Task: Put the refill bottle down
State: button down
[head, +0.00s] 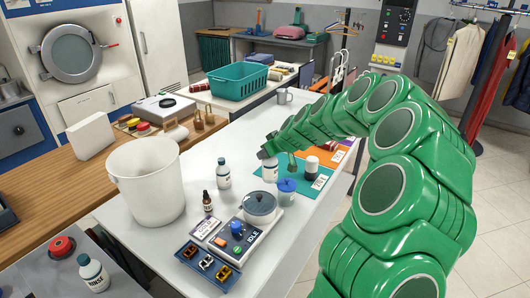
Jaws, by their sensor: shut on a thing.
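My gripper (266,154) is at the end of the green arm, over the white table (225,260). It is shut on a small white bottle with a dark label (270,172), which I take to be the refill bottle. The bottle is upright at the left edge of a teal mat (303,186). I cannot tell whether its base touches the surface. The fingers and its top are small and partly hidden. A similar white bottle with a dark cap (223,174) stands to the left, and another (93,273) is at the lower left.
A blue-lidded jar (286,191) and a black-topped white container (311,168) stand close by on the right. A lidded pot (260,208) and a dropper bottle (207,202) are in front. A large white bucket (146,180) is left. The table behind, near the grey mug (284,96), looks clear.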

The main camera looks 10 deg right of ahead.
jog(key=s+r, duration=0.2)
jog(key=s, duration=0.3)
jog(key=shift+s+r, duration=0.25)
jog(key=shift+r, duration=0.1)
jog(key=shift+r, duration=0.1)
